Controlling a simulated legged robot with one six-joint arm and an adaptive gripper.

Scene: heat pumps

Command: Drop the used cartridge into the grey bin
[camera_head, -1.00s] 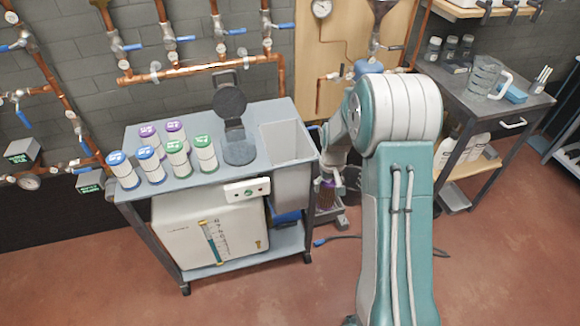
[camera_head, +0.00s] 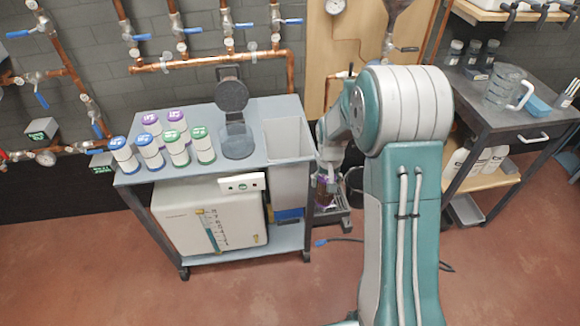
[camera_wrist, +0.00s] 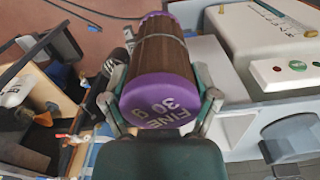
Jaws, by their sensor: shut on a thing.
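The used cartridge (camera_wrist: 160,60) is a brown cylinder with purple end caps, one marked "FINE". My gripper (camera_wrist: 162,98) is shut on it, with fingers on both sides, in the wrist view. In the head view the purple cartridge (camera_head: 322,190) shows small and partly hidden, low beside the cart's right side. My gripper (camera_head: 326,172) is there too, largely hidden by my arm. The grey bin (camera_head: 289,137) is an open-topped box set in the cart's right end. The cartridge is outside it, to its right and below its rim.
The cart top (camera_head: 222,177) carries several white canisters with blue, green and purple caps and a dark round housing (camera_head: 238,140) with its lid raised. A white box (camera_head: 210,218) sits below. A dark workbench (camera_head: 480,115) stands at right. Copper pipes (camera_head: 210,60) line the wall.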

